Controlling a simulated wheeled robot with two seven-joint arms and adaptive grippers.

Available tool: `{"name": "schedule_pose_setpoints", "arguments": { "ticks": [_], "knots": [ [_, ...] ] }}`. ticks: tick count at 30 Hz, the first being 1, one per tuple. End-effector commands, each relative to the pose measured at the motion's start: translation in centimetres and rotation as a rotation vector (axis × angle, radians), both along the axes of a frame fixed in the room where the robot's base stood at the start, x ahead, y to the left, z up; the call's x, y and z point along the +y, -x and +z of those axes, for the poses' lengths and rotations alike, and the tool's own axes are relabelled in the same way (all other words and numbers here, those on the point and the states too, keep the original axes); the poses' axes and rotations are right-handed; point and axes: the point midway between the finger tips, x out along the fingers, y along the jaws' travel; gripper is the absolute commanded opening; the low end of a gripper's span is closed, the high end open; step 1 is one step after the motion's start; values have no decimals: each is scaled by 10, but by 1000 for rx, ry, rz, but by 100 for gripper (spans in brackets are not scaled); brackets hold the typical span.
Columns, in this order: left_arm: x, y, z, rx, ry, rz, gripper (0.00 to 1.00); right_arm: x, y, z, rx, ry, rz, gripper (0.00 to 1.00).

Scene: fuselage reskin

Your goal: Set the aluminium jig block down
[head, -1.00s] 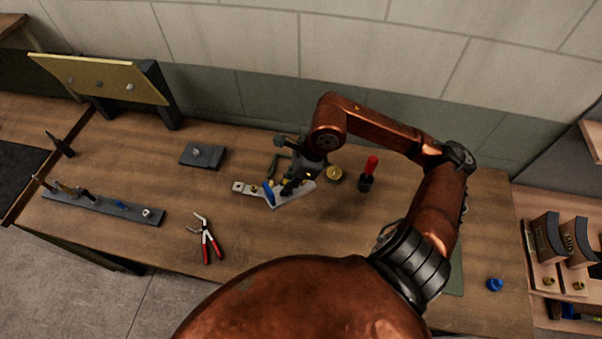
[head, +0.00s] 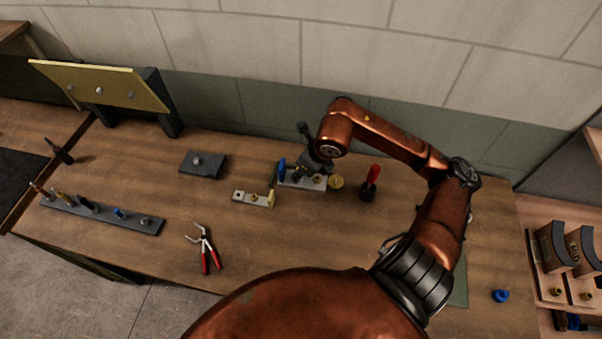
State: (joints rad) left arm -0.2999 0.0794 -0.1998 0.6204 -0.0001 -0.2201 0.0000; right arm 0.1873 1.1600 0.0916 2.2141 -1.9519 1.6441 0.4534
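The aluminium jig block (head: 305,184) is a pale metal bar with a blue piece at its left end and a brass-coloured spot near its right. It looks level, at the back middle of the wooden bench (head: 260,240). Whether it touches the bench or hangs just above it, I cannot tell. My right gripper (head: 305,172) reaches down over the block and appears shut on it; the fingertips are small and partly hidden. My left gripper is not in view.
A small pale plate (head: 253,198) lies left of the block. A brass disc (head: 336,182) and a red-handled tool (head: 370,184) stand to its right. Red-handled pliers (head: 207,250), a dark grey plate (head: 203,163) and a tool rail (head: 103,215) lie further left. The front middle is clear.

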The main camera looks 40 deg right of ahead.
Motion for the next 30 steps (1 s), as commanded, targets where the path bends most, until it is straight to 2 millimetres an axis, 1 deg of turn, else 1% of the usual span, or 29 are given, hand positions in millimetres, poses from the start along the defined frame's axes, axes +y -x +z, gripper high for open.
{"name": "schedule_pose_setpoints", "arguments": {
  "ticks": [1, 2, 3, 6, 9, 12, 17, 19, 25, 27, 30],
  "knots": [
    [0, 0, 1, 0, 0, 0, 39, -7, -9, -5, 1, -5, -4, 0],
    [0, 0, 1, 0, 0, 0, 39, -11, -14, -8, 1, -6, -5, 0],
    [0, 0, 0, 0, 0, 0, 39, -16, -20, -15, 2, -6, -4, 0],
    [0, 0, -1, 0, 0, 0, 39, -25, -30, -34, 2, -5, -1, 0],
    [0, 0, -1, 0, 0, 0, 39, -32, -39, -47, 1, -3, -1, 0],
    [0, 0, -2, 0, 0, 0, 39, -36, -45, -55, -1, -3, 0, 0],
    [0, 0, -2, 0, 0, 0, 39, -40, -49, -61, -1, -2, 1, 0],
    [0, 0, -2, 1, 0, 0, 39, -42, -52, -67, 0, -3, 0, 0],
    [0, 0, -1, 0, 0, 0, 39, -42, -53, -95, 1, -3, 2, 0],
    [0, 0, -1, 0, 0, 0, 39, -43, -53, -98, -1, -2, 3, 0],
    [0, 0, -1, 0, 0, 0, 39, -43, -53, -98, -2, 0, 3, 0]
  ]
}}
